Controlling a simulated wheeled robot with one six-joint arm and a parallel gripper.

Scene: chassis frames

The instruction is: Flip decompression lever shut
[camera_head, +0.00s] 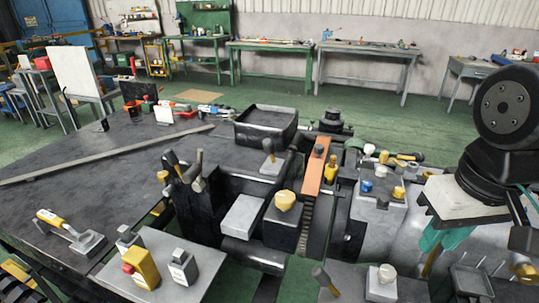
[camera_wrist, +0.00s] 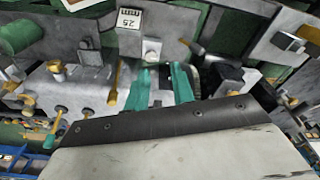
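My gripper (camera_wrist: 160,78) shows two teal fingers in the wrist view, apart with nothing between them. In the head view my gripper (camera_head: 446,238) hangs at the right, above the machine's right end. Several levers stand on the machine, and I cannot tell which is the decompression lever. A yellow-handled lever (camera_head: 330,169) stands beside the orange bar. A black-handled lever (camera_head: 268,149) stands left of it, and another (camera_head: 323,277) at the lower middle. The wrist view shows an orange lever (camera_wrist: 114,82) just left of the fingers. I see no contact between the fingers and a lever.
An orange bar (camera_head: 316,166) crosses the machine. A black tray (camera_head: 266,126) lies behind it. Blue, white and yellow knobs (camera_head: 380,172) crowd the block left of my gripper. A dark table (camera_head: 95,150) with a long metal bar is at the left. Green floor is free behind.

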